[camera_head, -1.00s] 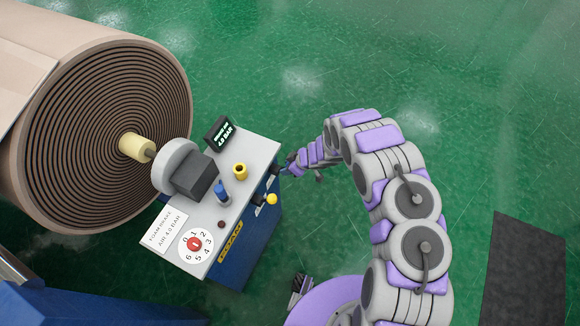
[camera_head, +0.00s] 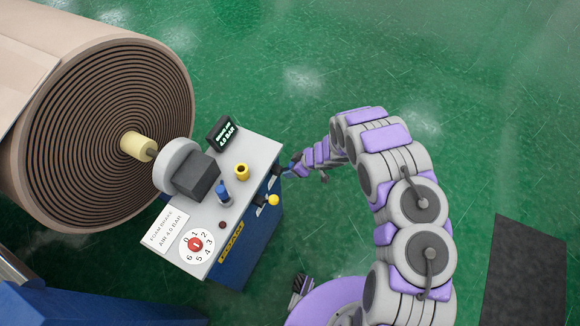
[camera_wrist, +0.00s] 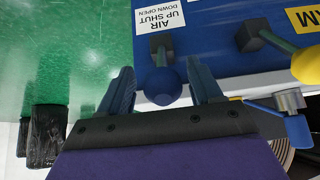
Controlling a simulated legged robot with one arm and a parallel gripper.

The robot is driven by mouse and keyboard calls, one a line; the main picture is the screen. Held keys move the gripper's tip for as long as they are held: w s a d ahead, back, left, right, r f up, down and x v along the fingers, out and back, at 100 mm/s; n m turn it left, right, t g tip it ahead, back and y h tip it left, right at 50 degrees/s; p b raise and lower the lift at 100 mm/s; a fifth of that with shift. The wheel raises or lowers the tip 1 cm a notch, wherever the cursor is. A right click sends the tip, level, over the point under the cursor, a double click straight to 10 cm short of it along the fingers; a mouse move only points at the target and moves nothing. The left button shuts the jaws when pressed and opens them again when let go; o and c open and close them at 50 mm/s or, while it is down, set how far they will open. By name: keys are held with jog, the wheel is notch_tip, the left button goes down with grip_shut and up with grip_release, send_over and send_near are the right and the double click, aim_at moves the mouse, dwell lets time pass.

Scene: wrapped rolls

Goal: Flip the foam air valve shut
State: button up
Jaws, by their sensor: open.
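The air valve has a blue ball knob (camera_wrist: 162,86) on a short lever from a dark block on the blue cabinet face. A white label (camera_wrist: 160,16) beside it reads AIR, UP SHUT, DOWN OPEN. My gripper (camera_wrist: 160,68) is open in the wrist view, with one finger on each side of the blue knob. I cannot tell if either finger touches it. In the camera_head view my gripper (camera_head: 291,168) is at the right side of the foam cabinet (camera_head: 236,262), and the blue knob is not clearly visible there.
A second lever with a yellow ball knob (camera_head: 273,200) is close beside the air valve; it also shows in the wrist view (camera_wrist: 308,66). A pressure display (camera_head: 221,134), dial (camera_head: 195,245) and grey-black unit sit on the cabinet top. A large wrapped roll (camera_head: 95,140) stands left.

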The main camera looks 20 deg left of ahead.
jog(key=a+p+v, duration=0.1)
jog(key=v, duration=1.3)
jog(key=shift+d+r, duration=0.25)
jog(key=shift+r, duration=0.35)
jog(key=shift+s, duration=0.1)
jog(key=shift+d, duration=0.2)
